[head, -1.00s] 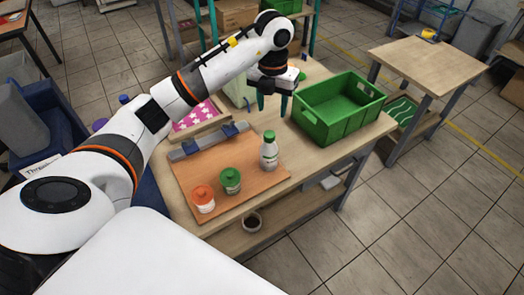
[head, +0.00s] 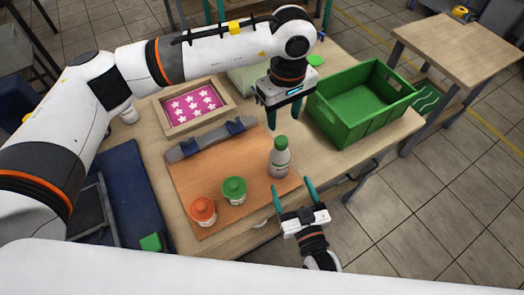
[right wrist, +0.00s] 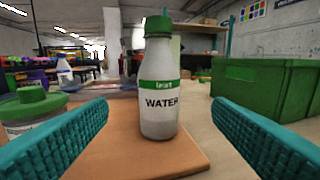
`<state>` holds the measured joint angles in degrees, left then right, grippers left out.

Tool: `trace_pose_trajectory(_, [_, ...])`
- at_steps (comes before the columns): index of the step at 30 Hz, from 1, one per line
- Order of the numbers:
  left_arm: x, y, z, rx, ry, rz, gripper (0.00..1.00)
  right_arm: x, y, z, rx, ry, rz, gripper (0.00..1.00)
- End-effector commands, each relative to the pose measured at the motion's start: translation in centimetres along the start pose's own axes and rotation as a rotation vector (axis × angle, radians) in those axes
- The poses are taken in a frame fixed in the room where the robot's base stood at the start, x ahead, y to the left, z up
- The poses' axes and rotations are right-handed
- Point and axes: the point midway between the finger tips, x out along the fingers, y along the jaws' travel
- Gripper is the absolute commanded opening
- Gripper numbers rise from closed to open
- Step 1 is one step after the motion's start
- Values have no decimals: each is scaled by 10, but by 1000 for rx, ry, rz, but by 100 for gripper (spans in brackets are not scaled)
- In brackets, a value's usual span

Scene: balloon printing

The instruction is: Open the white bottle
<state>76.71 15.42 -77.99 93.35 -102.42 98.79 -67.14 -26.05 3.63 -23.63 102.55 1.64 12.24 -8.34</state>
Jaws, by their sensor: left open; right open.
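The white bottle (head: 279,160) with a green cap (head: 281,141) stands upright on the right part of the orange-brown board (head: 205,165). In the right wrist view the bottle (right wrist: 158,95) is labelled WATER and stands between my open fingers, a little beyond their tips. My right gripper (head: 293,192) is open and empty at the table's front edge, just in front of the bottle. My left gripper (head: 284,117) is open and empty, pointing down above and behind the bottle; neither gripper touches it.
A green-lidded jar (head: 234,190) and an orange-lidded jar (head: 203,211) stand left of the bottle on the board. A green crate (head: 345,128) stands to the right. A pink star-patterned screen frame (head: 160,103) lies behind, and a grey-blue clamp bar (head: 190,146) crosses the board's back edge.

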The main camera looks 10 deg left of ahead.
Motion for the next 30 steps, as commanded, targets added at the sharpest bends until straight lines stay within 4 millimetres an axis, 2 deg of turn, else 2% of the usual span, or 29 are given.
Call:
trace_pose_trajectory(5, [1,0,-2,28,-2,3,47,13,0,6,1,-17,-1,74])
trace_pose_trajectory(15, [0,0,-2,23,-1,2,47,76,0,7,1,-15,-1,74])
trace_pose_trajectory(21, [0,0,-1,22,-1,2,47,105,0,6,1,-13,-1,74])
trace_pose_trajectory(30, [0,0,-1,22,-1,2,47,120,0,6,1,-11,-1,74])
